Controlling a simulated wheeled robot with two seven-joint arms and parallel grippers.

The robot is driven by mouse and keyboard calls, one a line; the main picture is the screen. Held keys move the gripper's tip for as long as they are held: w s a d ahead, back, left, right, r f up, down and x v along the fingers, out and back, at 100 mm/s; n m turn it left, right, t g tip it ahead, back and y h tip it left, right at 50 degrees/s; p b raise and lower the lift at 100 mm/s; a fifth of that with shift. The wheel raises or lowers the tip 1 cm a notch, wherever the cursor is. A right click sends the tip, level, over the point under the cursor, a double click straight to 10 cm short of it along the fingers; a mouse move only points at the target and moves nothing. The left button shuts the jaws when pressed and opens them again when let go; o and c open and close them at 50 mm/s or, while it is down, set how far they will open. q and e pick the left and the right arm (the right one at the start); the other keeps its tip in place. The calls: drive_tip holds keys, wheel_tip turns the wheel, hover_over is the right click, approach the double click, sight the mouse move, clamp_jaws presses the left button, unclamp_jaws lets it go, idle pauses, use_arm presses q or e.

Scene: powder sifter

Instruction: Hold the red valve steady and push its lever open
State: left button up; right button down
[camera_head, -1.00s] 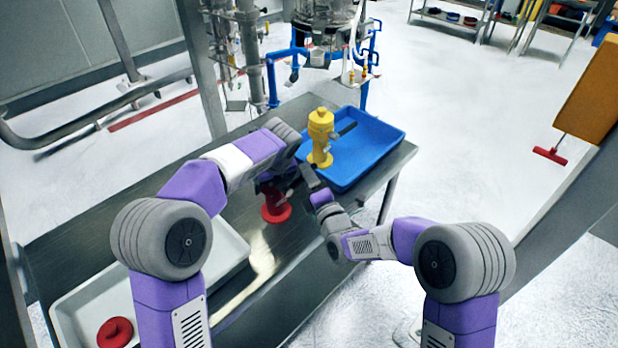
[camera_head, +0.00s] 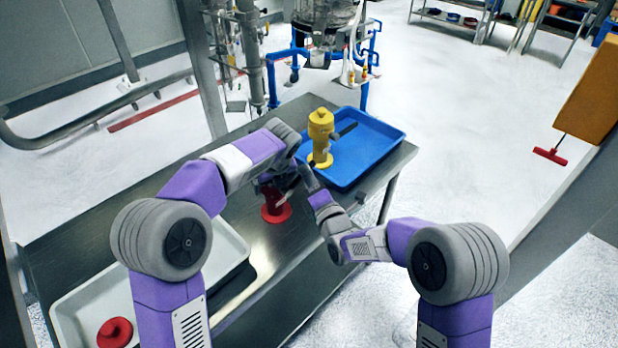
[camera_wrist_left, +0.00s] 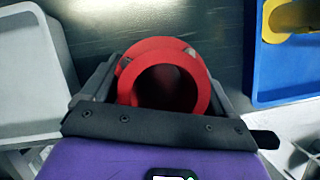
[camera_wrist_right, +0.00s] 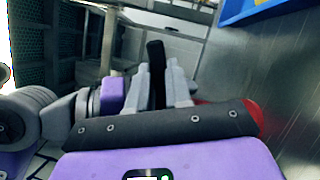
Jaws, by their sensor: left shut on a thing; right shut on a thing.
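The red valve (camera_head: 276,210) stands upright on the steel table, in front of the blue tray. In the left wrist view, I look into the round open top of the red valve (camera_wrist_left: 165,55). My left gripper (camera_wrist_left: 165,85) is shut on its body, one finger on each side. My right gripper (camera_wrist_right: 160,78) is shut on the dark lever (camera_wrist_right: 155,60), which sticks up between its fingers. A bit of the red valve (camera_wrist_right: 250,115) shows behind the right gripper. In the head view, my left arm hides most of the valve's upper part and the lever.
A yellow valve (camera_head: 320,140) stands in the blue tray (camera_head: 385,150) at the table's far right. A white tray (camera_head: 235,245) at the near left holds a red part (camera_head: 115,332).

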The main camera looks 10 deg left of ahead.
drive_tip(key=c, duration=1)
unclamp_jaws()
drive_tip(key=shift+c, duration=0.2)
